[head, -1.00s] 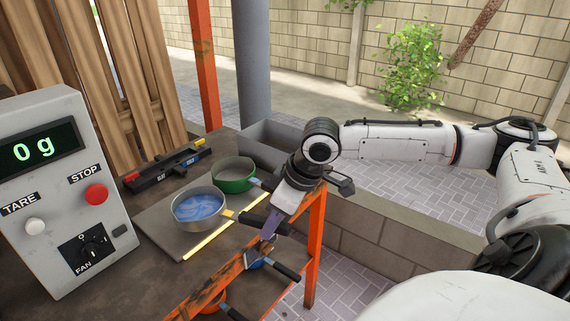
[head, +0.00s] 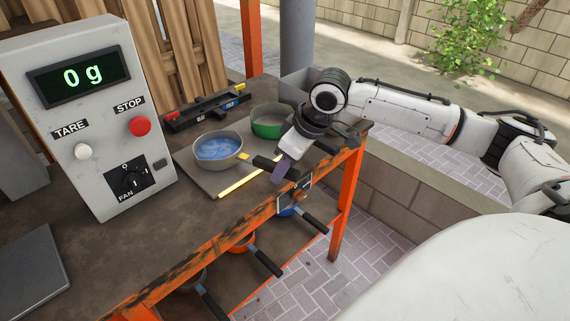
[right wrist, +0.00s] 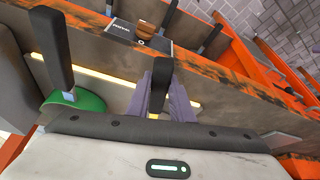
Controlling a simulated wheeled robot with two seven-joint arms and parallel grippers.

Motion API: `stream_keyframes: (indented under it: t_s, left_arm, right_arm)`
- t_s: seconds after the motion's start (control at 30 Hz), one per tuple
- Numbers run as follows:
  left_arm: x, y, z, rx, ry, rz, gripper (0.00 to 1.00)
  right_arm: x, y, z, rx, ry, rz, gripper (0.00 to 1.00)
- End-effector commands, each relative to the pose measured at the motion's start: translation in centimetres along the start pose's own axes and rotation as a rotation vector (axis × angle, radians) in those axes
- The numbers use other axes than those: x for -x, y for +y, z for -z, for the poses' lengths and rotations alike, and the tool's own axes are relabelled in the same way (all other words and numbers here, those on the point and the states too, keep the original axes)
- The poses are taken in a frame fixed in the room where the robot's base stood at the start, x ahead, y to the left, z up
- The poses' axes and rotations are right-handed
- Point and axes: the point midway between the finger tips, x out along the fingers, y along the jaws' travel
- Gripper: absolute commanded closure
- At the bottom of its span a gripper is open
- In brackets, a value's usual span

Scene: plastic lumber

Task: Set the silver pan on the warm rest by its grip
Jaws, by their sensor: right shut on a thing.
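The silver pan (head: 217,151), with blue contents, is on a flat grey slab (head: 192,177) on the bench, beside a green pan (head: 268,125). A glowing yellow strip (head: 240,184) runs along the slab's front edge; I cannot tell whether this slab is the warm rest. The silver pan's black grip (head: 264,163) points right, towards my right gripper (head: 281,170). That gripper is shut on the grip, which shows between the purple fingers (right wrist: 160,95) in the right wrist view. I cannot tell whether the pan is lifted. My left gripper is not in view.
A scale box (head: 85,105) reading 0 g stands on the left. Another grey plate (head: 32,275) lies at front left. A black level-like bar (head: 205,110) lies behind the slab. Several pans, one orange (head: 240,243), are below the bench's orange edge. The bench's front middle is clear.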

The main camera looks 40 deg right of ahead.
Motion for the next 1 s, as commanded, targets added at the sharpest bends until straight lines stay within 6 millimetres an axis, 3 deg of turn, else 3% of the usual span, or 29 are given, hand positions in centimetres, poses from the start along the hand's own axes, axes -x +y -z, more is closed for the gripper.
stream_keyframes:
  t_s: [0.33, 0.37, 0.47, 0.5, 0.8, 1.0]
  left_arm:
    - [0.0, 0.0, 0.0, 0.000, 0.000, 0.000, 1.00]
    - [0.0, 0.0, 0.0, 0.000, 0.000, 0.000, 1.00]
    - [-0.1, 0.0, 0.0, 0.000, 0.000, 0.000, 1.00]
    - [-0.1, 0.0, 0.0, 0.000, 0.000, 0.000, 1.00]
    - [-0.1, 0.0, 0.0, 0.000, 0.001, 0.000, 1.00]
    - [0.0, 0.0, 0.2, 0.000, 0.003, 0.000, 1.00]
  right_arm:
    - [-0.3, 0.0, -0.2, 0.000, -0.003, 0.000, 1.00]
    - [-0.3, 0.0, -0.2, 0.000, -0.004, 0.000, 0.77]
    - [-0.3, 0.0, -0.2, 0.000, -0.004, 0.001, 0.60]
    - [-0.3, 0.0, -0.2, 0.000, -0.004, 0.001, 0.58]
    - [-0.1, 0.0, -0.3, -0.001, -0.007, 0.000, 0.58]
    - [2.8, 0.1, -0.2, 0.000, -0.003, -0.004, 0.58]
